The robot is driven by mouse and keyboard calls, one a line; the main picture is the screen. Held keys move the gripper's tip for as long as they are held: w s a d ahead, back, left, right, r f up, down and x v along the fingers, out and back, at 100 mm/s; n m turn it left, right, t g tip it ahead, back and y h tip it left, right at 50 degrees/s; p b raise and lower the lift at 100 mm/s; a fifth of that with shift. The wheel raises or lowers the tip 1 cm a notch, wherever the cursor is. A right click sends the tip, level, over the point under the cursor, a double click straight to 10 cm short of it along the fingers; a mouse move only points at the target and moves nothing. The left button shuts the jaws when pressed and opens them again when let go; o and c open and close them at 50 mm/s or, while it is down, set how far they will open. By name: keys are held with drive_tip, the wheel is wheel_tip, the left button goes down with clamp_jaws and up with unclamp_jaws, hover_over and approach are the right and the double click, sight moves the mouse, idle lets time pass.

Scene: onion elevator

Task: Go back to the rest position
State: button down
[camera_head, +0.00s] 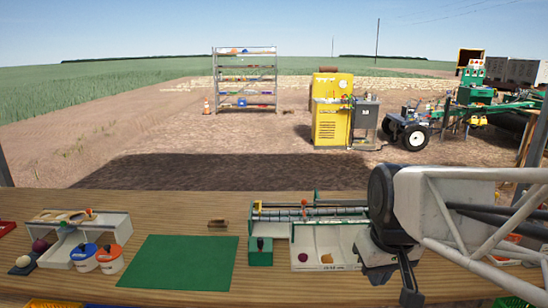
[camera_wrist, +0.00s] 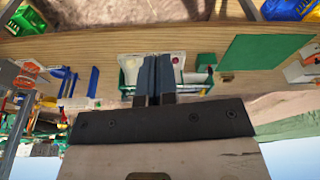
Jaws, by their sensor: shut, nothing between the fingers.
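My gripper (camera_head: 408,288) hangs at the right of the bench in the head view, just right of the onion elevator. In the wrist view my gripper's two dark fingers (camera_wrist: 155,72) are together with nothing between them. The onion elevator (camera_head: 310,221) has rollers on top and a white tray (camera_head: 342,240) in front. A dark red onion (camera_head: 302,257) and a tan onion (camera_head: 327,259) lie in the tray. The tray's right end is hidden behind my arm. In the wrist view the fingers overlap the elevator; the height gap cannot be told.
A green mat (camera_head: 182,262) lies bare left of the elevator. Further left stand a white sorting box (camera_head: 112,228), a blue-lidded tub (camera_head: 84,258) and an orange-lidded tub (camera_head: 110,260). A small brown block (camera_head: 218,225) lies behind the mat. A yellow cabinet (camera_head: 331,115) stands beyond the bench.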

drive_tip(key=s+f+m, duration=0.1)
drive_tip(key=s+f, duration=0.2)
drive_tip(key=s, duration=0.4)
drive_tip(key=shift+s+f+m, duration=0.35)
drive_tip(key=shift+m, duration=0.05)
drive_tip(key=shift+d, duration=0.1)
idle(0.6)
